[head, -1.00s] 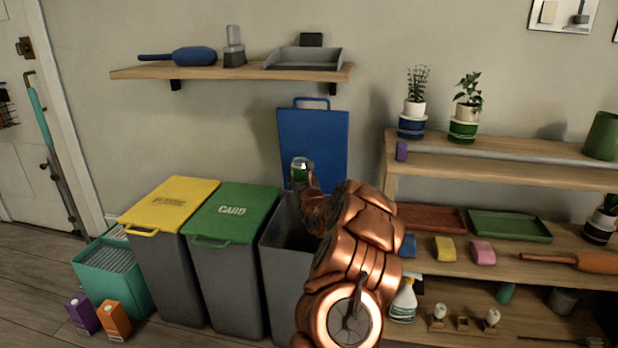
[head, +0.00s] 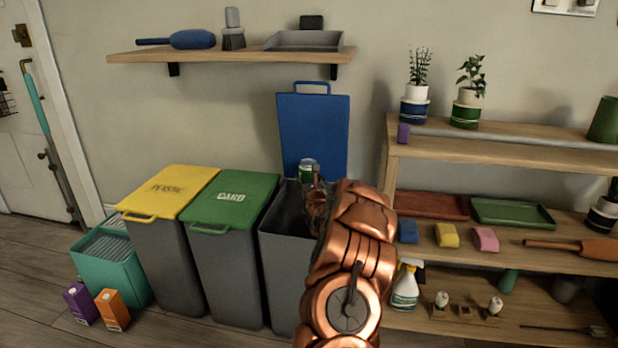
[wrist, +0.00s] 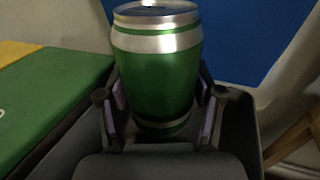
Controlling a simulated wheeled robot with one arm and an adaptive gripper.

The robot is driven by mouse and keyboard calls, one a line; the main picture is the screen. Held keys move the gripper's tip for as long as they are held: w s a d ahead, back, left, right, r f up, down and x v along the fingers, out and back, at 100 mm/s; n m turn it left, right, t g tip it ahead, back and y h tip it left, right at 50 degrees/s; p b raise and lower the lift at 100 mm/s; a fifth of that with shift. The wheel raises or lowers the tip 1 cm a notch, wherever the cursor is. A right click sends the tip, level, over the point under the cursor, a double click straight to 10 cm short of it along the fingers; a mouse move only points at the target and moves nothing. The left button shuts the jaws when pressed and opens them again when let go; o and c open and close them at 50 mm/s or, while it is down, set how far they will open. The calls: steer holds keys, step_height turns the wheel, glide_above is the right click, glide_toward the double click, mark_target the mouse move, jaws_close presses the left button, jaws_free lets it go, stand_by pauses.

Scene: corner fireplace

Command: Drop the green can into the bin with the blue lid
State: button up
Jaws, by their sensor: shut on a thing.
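The green can (head: 306,172) with silver bands is upright in my gripper (head: 313,190), over the opening of the grey bin (head: 281,248). The bin's blue lid (head: 313,130) stands raised against the wall behind it. In the wrist view the can (wrist: 158,80) sits between the two fingers of my gripper (wrist: 160,112), which is shut on it. The blue lid (wrist: 240,38) fills the upper right behind the can, and the bin's dark inside shows around the fingers. My arm hides part of the bin's right side.
A closed green-lidded bin (head: 232,203) stands directly left of the open bin, with a yellow-lidded bin (head: 168,194) beyond it. A wooden shelf unit (head: 480,155) stands to the right. A wall shelf (head: 230,54) hangs above.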

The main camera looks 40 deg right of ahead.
steer(key=o, duration=0.9)
steer(key=shift+f, duration=0.1)
steer(key=shift+c, duration=0.2)
steer(key=shift+v, duration=0.85)
steer(key=v, duration=1)
steer(key=shift+a, duration=0.15)
steer(key=shift+s, duration=0.1)
